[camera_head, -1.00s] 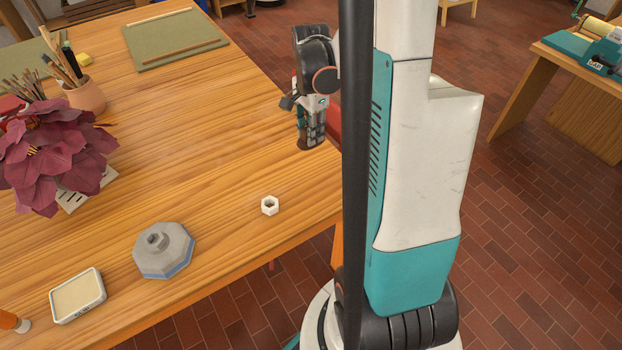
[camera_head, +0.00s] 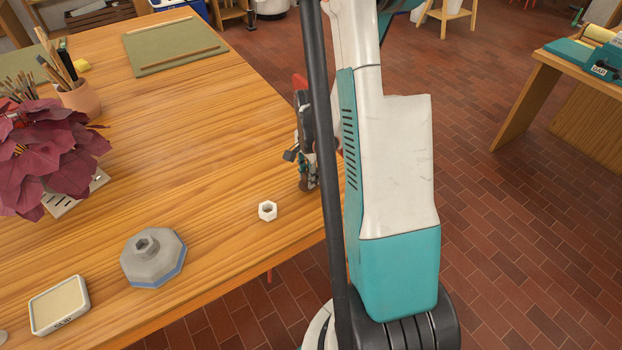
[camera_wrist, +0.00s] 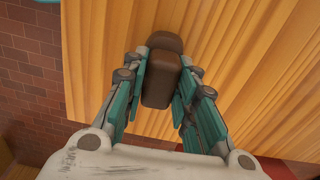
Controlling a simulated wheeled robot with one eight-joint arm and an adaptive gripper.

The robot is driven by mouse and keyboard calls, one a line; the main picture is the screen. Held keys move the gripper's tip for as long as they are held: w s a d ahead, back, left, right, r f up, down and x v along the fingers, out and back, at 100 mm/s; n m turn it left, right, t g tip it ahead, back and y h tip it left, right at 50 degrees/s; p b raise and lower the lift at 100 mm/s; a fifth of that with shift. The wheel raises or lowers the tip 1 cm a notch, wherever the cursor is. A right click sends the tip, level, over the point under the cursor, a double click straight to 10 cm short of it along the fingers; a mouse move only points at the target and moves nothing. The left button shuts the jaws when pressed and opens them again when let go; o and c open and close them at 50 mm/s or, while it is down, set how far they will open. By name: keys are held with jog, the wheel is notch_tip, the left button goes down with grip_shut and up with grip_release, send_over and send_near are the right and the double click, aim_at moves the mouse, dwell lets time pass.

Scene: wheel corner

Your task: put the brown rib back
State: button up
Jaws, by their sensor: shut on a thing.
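The brown rib (camera_wrist: 162,78) is a dark brown, rounded block between the two teal fingers of my gripper (camera_wrist: 158,85) in the wrist view. My gripper is shut on it and holds it over the wooden table (camera_wrist: 245,85). In the head view my gripper (camera_head: 307,178) is at the table's right edge, partly hidden behind a dark post. A little of the brown rib (camera_head: 306,185) shows at its lower end. I cannot tell whether the rib touches the tabletop.
A white hexagonal ring (camera_head: 268,211) lies just left of my gripper. A grey octagonal piece (camera_head: 170,250), a slip tray (camera_head: 84,292), a dark red plant (camera_head: 45,160) beside a slotted white block (camera_head: 68,204), and a brush pot (camera_head: 84,100) stand farther left. The middle tabletop is clear.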

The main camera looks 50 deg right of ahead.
jog(key=shift+f, duration=0.5)
jog(key=shift+f, duration=0.15)
jog(key=o, duration=1)
notch_tip(320, 180, up, 14)
jog(key=p, duration=0.5)
jog(key=shift+w+d+f+p, duration=0.15)
jog(key=shift+w+d+p, duration=0.1)
jog(key=shift+d+p, duration=0.1)
